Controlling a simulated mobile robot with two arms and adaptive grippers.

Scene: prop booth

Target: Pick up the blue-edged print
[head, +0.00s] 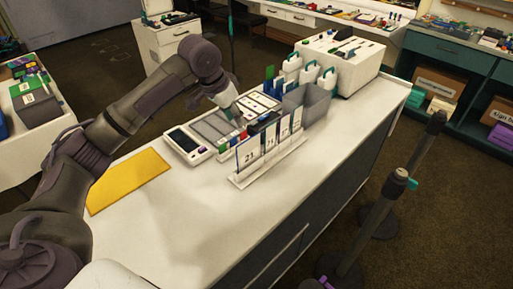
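My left arm reaches in over the white counter (205,225). My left gripper (238,121) points down over small items with coloured edges beside a grey panel (215,127). Its fingertips are too small and dark to tell whether they are open or shut. White numbered cards (249,152) stand upright in a clear holder (268,163) just in front of the gripper. Small green, red and blue or purple edges show behind the cards, partly hidden. I cannot tell for sure which piece is the blue-edged print. My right gripper is out of view.
A card terminal (190,144) and a yellow mat (129,180) lie left of the cards. A grey bin (306,102) and a white machine (340,60) stand behind. Dark posts (373,216) stand right of the counter. The counter's front part is clear.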

